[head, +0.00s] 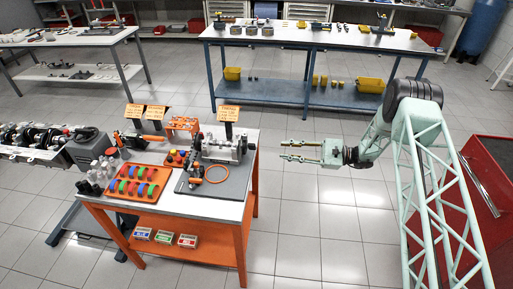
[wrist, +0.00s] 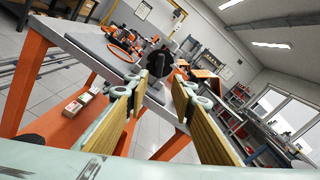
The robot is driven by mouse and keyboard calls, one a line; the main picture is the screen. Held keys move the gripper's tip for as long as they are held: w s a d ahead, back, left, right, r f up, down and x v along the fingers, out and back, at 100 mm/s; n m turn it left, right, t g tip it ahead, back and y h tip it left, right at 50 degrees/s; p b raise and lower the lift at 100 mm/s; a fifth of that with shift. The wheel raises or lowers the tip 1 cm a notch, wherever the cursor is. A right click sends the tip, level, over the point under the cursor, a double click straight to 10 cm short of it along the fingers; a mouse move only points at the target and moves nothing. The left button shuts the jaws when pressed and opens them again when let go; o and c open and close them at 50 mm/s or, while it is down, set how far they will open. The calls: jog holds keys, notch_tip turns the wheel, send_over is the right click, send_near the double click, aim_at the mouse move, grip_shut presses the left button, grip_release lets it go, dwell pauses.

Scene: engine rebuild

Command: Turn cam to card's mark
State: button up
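A grey metal engine assembly (head: 222,148) stands on a dark plate (head: 205,184) at the right end of the orange workbench in the head view. In the wrist view a dark round part (wrist: 160,62) at the near end of the assembly faces me; I cannot tell for sure that it is the cam, and no mark is readable. An orange card (head: 229,113) stands on a post behind the assembly; its text is too small to read. My gripper (head: 285,150) is open and empty, in the air to the right of the bench, apart from the assembly.
The bench (head: 170,212) also holds an orange tray (head: 137,183) of coloured parts, bottles (head: 95,180) and two more orange cards (head: 144,111). Small boxes (head: 165,237) lie on its lower shelf. A red cabinet (head: 485,175) is at the right. The floor around my gripper is clear.

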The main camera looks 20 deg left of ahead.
jog(key=shift+a, duration=0.2)
jog(key=shift+s+a+p, duration=0.15)
jog(key=shift+s+a, duration=0.3)
jog(key=shift+a, duration=1.75)
jog(key=shift+s+a+p, duration=0.15)
jog(key=shift+s+a, duration=0.25)
jog(key=shift+a, duration=1.8)
jog(key=shift+s+a+p, duration=0.15)
jog(key=shift+s+a, duration=0.3)
jog(key=shift+a, duration=1.75)
grip_shut()
